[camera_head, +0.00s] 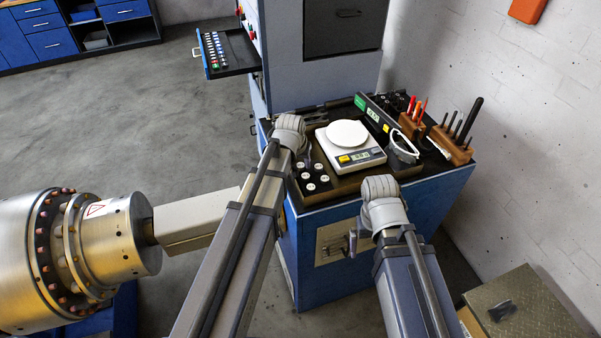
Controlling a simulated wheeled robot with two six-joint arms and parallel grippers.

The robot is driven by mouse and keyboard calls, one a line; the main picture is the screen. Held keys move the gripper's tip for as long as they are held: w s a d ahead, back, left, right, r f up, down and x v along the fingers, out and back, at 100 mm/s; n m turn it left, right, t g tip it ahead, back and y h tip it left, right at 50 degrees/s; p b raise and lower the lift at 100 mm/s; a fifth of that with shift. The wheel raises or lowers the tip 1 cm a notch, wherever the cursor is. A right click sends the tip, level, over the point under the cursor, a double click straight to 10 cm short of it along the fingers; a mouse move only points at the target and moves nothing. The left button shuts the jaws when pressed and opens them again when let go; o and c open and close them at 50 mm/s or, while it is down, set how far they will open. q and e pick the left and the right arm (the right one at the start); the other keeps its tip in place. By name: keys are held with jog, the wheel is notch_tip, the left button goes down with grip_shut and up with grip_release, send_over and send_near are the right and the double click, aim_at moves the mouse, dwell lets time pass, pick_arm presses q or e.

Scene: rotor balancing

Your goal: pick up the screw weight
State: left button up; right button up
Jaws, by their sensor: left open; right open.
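Several small weights with pale round tops (310,177) stand in a dark holder at the left front of the bench top. Which of them is the screw weight I cannot tell. My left gripper (305,158) is at the end of the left arm, close to the back left of these weights. It is open, and its fingers are small, dark and partly hidden by the wrist. My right gripper (381,192) is open at the front of the bench, right of the weights. Its fingers are mostly hidden behind my wrist. I see nothing held in either gripper.
A white scale (350,150) stands right of the weights on the blue bench (430,200). A large metal rotor (60,250) is at left. A drawer (228,52) stands open behind.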

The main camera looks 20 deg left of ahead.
pick_arm(q)
jog(key=shift+x, duration=0.75)
jog(key=shift+r, duration=0.1)
grip_shut()
